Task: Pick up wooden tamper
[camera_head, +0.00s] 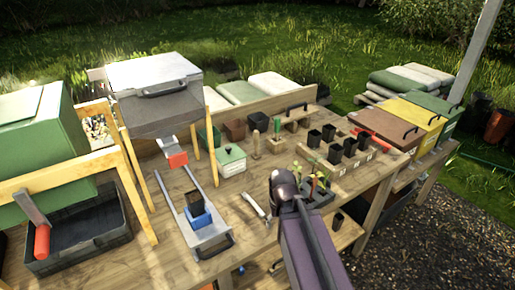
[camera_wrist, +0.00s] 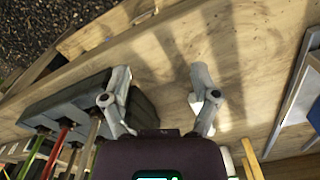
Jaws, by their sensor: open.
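An upright pale wooden piece with a wider foot (camera_head: 256,147), likely the wooden tamper, stands on the bench beyond my arm in the head view. A wooden block with a dark handle (camera_head: 297,113) stands farther back, so I cannot be certain which is the tamper. My gripper (camera_wrist: 160,73) is open and empty over bare bench wood in the wrist view, its two grey fingers spread. In the head view my purple arm hides most of it. It is apart from both wooden pieces, on the near side of them. I cannot make out the tamper in the wrist view.
A dark seedling tray (camera_head: 320,197) is close to my gripper's right. Black pots (camera_head: 336,154) stand behind it. Bare wood lies between.

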